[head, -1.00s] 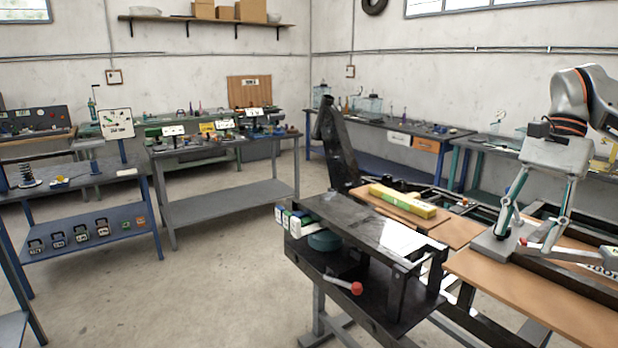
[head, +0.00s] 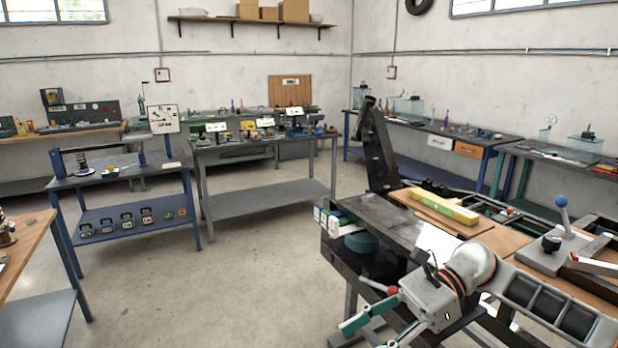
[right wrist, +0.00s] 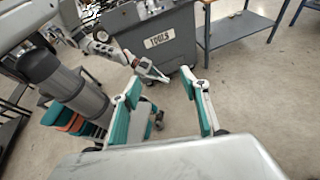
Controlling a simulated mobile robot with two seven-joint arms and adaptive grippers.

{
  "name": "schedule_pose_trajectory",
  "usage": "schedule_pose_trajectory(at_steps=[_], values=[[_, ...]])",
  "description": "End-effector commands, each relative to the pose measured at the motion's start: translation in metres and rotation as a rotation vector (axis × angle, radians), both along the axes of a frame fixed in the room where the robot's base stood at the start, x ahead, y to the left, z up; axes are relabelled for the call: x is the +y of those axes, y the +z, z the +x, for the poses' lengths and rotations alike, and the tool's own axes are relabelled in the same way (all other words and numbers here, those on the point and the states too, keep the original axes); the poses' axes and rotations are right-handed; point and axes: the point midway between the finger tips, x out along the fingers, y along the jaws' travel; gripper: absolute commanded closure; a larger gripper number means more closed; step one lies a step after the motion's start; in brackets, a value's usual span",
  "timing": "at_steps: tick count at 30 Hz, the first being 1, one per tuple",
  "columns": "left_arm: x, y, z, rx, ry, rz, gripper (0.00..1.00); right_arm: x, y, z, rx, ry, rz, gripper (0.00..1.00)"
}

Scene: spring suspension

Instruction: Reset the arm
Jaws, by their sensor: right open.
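My right arm comes in from the right in the head view, bent over the front of the black workbench (head: 378,214). Its gripper (head: 368,333) is low in front of the bench, near a red-knobbed lever (head: 391,291); I cannot tell if they touch. A blue-knobbed lever (head: 562,203) stands upright on a grey plate at the right.
A yellow-green box (head: 444,207) lies on a wooden board on the bench. A dark post (head: 378,150) leans behind it. A blue spring bench (head: 120,168) and a grey table (head: 262,192) stand left. A grey TOOLS cart (right wrist: 160,42) shows in the wrist view. Open floor lies between.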

Motion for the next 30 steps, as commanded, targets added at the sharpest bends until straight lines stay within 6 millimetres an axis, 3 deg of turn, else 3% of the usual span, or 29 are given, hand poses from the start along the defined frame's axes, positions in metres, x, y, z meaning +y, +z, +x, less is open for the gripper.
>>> schedule_pose_trajectory(at_steps=[1,3,6,9,13,17,20,25,30], values=[[0.000,0.000,-0.001,0.001,0.000,0.000,1.00,0.021,-0.004,-0.007,0.080,-0.043,0.070,0.55],[0.000,-0.001,-0.002,0.003,0.001,0.000,1.00,0.044,-0.003,-0.010,0.195,-0.115,0.163,0.55],[0.001,-0.002,-0.002,0.005,0.001,0.001,1.00,0.068,0.001,-0.010,0.378,-0.228,0.292,0.55],[0.000,-0.002,-0.003,0.006,0.002,0.000,1.00,0.082,0.003,-0.005,0.584,-0.346,0.419,0.55],[0.000,-0.003,-0.005,0.008,0.003,-0.001,1.00,0.084,-0.003,0.010,0.882,-0.508,0.576,0.55],[0.000,-0.003,-0.006,0.011,0.003,-0.002,1.00,0.069,-0.025,0.027,1.205,-0.674,0.728,0.55],[0.000,-0.003,-0.006,0.011,0.004,-0.001,1.00,0.048,-0.056,0.036,1.464,-0.806,0.842,0.55],[0.000,-0.003,-0.006,0.011,0.003,-0.002,1.00,-0.002,-0.134,0.032,1.920,-1.035,1.042,0.55],[0.000,-0.003,-0.006,0.011,0.003,-0.002,1.00,-0.055,-0.230,-0.009,2.350,-1.261,1.251,0.55]])
